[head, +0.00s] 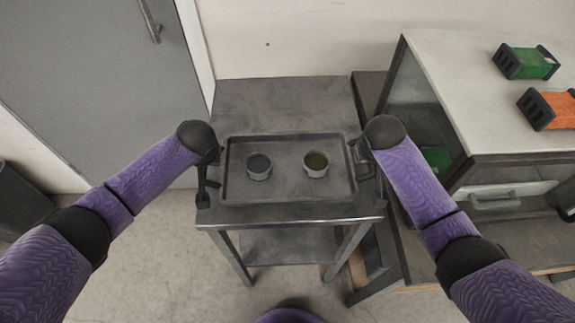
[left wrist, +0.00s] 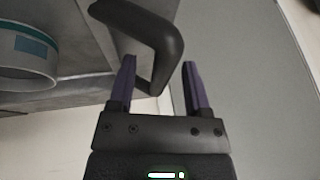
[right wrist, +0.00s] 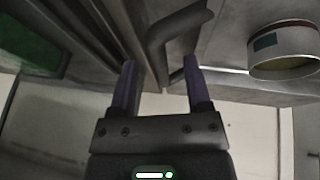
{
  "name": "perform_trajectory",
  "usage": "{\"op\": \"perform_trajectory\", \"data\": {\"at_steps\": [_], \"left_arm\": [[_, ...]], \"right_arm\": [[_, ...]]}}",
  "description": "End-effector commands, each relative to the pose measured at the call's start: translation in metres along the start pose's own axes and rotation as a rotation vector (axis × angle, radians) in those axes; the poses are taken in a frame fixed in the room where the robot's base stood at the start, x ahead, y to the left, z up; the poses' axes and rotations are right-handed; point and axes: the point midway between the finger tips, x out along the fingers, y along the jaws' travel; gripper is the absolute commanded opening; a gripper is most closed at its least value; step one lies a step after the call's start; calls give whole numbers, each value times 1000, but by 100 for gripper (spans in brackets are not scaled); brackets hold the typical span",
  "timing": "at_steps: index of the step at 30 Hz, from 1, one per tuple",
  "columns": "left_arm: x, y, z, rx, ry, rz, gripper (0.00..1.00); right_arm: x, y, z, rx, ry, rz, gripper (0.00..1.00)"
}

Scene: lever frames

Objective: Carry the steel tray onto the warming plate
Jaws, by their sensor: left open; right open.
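The steel tray (head: 288,194) lies flat on a dark metal table, with a raised rim and a handle at each end. Two cups stand on it, a left cup (head: 258,167) and a right cup (head: 316,165). My left gripper (head: 208,178) is at the tray's left end, open. In the left wrist view the left handle (left wrist: 170,35) reaches between its spread fingers (left wrist: 158,72). My right gripper (head: 367,165) is at the right end, open. In the right wrist view the right handle (right wrist: 178,28) reaches between its fingers (right wrist: 158,72). I cannot clearly make out a warming plate.
Bare table top (head: 285,100) extends behind the tray to the wall. A pale-topped cabinet (head: 450,90) stands close on the right, with a green box (head: 532,64) and an orange box (head: 552,108) on it. A grey door (head: 100,80) is at the left.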

Motion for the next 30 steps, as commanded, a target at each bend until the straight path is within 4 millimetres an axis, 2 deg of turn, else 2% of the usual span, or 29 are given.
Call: {"op": "perform_trajectory", "data": {"at_steps": [6,15,24,30], "left_arm": [[19,0,0,1,0,0,63],[21,0,0,1,1,0,63],[20,0,0,0,1,0,0],[20,0,0,0,0,0,0]], "right_arm": [[19,0,0,-1,-1,0,63],[21,0,0,-1,1,0,63],[21,0,0,-1,0,0,0],[20,0,0,-1,0,0,0]]}}
